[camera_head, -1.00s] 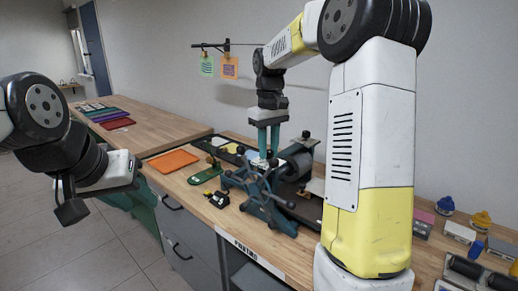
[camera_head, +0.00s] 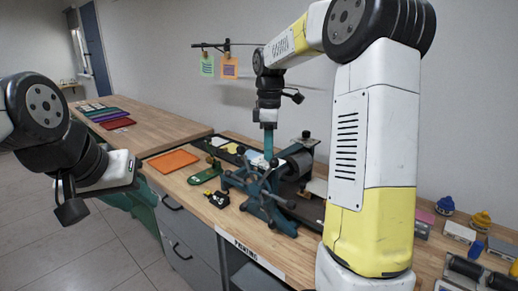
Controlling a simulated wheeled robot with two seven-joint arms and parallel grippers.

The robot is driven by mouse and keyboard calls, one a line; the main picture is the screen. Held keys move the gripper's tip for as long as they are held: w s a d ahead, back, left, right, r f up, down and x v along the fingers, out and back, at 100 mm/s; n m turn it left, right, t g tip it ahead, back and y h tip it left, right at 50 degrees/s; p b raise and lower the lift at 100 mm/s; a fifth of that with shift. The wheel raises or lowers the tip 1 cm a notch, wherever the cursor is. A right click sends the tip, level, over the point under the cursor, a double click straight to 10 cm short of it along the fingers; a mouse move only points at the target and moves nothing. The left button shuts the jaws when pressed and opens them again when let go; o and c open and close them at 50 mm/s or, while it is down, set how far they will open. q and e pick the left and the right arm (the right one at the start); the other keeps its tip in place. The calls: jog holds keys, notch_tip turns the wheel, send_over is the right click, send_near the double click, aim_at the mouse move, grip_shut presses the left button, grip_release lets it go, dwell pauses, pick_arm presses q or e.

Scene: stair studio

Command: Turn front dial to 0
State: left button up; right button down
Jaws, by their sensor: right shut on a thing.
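The teal and black printing press (camera_head: 262,194), with its spoked handwheel, stands on the wooden bench. My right gripper (camera_head: 268,152) points straight down at the top of the press, behind the handwheel. Its teal fingers are shut on a small part there, which I take as the front dial. The fingers hide that part, and its marks are too small to read. My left gripper (camera_head: 128,170) hangs at the left, away from the press and in front of the bench. Its fingers are not clear enough to tell whether they are open.
An orange tray (camera_head: 173,161), a green piece (camera_head: 206,174) and a small black and yellow item (camera_head: 218,199) lie left of the press. Several blue, yellow and grey items stand at the right, beyond my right arm. Drawers (camera_head: 187,250) are below the bench edge.

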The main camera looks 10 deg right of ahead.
jog(key=shift+n, duration=0.7)
jog(key=c, duration=1.1)
grip_release()
notch_tip(320, 180, up, 8)
jog(key=shift+f, duration=0.15)
